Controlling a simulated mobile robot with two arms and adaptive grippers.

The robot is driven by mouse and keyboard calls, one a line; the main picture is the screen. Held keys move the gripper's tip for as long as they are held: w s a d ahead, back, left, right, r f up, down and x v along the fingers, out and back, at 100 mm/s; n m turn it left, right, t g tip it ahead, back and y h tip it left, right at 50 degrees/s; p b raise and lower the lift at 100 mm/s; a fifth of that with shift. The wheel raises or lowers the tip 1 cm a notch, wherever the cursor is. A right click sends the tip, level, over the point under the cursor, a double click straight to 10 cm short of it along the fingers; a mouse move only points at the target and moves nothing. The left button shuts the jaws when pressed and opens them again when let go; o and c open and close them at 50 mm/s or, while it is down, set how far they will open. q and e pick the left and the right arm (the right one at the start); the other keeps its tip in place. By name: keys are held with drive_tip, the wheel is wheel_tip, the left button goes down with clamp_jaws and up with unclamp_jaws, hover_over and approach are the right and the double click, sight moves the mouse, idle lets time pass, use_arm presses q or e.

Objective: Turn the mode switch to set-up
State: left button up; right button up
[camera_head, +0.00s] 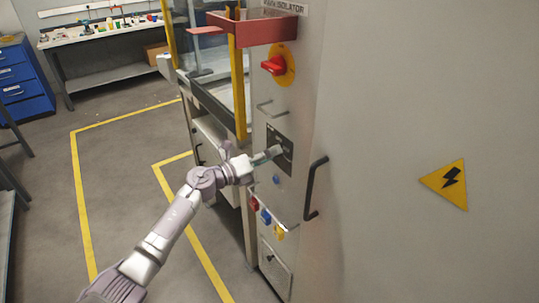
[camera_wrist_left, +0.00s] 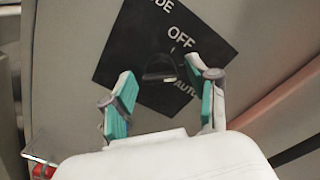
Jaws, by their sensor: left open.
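The mode switch is a small dark knob (camera_wrist_left: 160,70) on a black square plate (camera_wrist_left: 125,45) in the left wrist view. The plate reads OFF above the knob and AUTO at its lower right; part of a word ending in DE shows at the top. The set-up label is not visible. In the head view the plate (camera_head: 287,147) is on the grey cabinet front. My left gripper (camera_head: 272,153) is at the plate, partly covering it. In the left wrist view its teal fingers (camera_wrist_left: 163,85) are open, one on each side of the knob; contact cannot be told.
A red isolator switch (camera_head: 274,65) on a yellow disc is above the plate. Grey and black handles (camera_head: 314,188) stick out nearby. Red, blue and yellow buttons (camera_head: 266,216) are below. A red tray-like shelf (camera_head: 262,28) juts out above.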

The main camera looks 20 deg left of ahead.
use_arm(q)
drive_tip(key=v, duration=1.2)
drive_tip(key=shift+a, duration=0.1)
